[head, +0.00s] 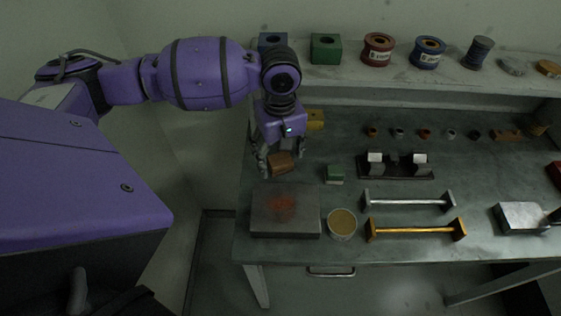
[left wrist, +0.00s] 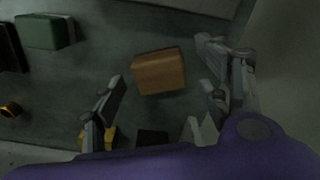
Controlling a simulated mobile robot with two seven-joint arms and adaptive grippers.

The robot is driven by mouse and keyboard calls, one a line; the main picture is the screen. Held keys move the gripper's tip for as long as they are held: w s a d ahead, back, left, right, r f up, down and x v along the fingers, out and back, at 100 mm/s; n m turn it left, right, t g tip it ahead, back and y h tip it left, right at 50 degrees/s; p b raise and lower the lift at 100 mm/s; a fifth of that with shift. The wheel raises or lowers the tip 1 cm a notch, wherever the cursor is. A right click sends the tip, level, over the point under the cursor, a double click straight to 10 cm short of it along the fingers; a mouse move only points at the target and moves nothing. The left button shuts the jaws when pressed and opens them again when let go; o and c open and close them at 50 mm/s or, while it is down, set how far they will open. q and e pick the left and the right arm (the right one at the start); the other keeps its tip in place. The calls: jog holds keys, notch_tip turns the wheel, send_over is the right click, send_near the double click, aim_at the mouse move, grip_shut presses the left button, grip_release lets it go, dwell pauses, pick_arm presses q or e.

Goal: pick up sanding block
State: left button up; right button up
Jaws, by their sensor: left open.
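A brown block (head: 281,161), which looks like the sanding block, lies on the workbench near its left end. My left gripper (head: 282,167) is open and points down over it, with a finger on either side. In the left wrist view the brown block (left wrist: 158,71) lies slightly tilted beyond the open fingertips (left wrist: 162,86), with clear gaps to both sides. Nothing is held. The height left between fingertips and block is hard to tell. My right gripper is not in view.
A small green block (head: 334,173) lies right of the brown block. A metal plate with a rusty patch (head: 300,224) and a round tin (head: 342,224) are in front. A yellow block (head: 315,120) stands behind. A shelf (head: 420,84) with spools runs along the back.

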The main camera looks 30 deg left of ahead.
pick_arm(q)
notch_tip(320, 180, down, 2)
jog(key=shift+f, duration=0.1)
jog(key=c, duration=0.8)
jog(key=shift+w, duration=0.1)
jog(key=c, duration=0.6)
jog(key=shift+r, duration=0.65)
notch_tip(320, 180, up, 2)
jog(key=shift+r, duration=0.25)
jog(key=s+d+r, duration=0.3)
jog(key=s+d+r+p, duration=0.1)
jog(key=s+d+r, duration=0.2)
jog(key=d, duration=0.1)
jog(key=s+d+r+p, duration=0.1)
jog(key=s+d+r, duration=0.1)
jog(key=d+r, duration=0.1)
jog(key=shift+s+d+r, duration=0.2)
jog(key=shift+s+d, duration=0.2)
jog(key=shift+d, duration=0.05)
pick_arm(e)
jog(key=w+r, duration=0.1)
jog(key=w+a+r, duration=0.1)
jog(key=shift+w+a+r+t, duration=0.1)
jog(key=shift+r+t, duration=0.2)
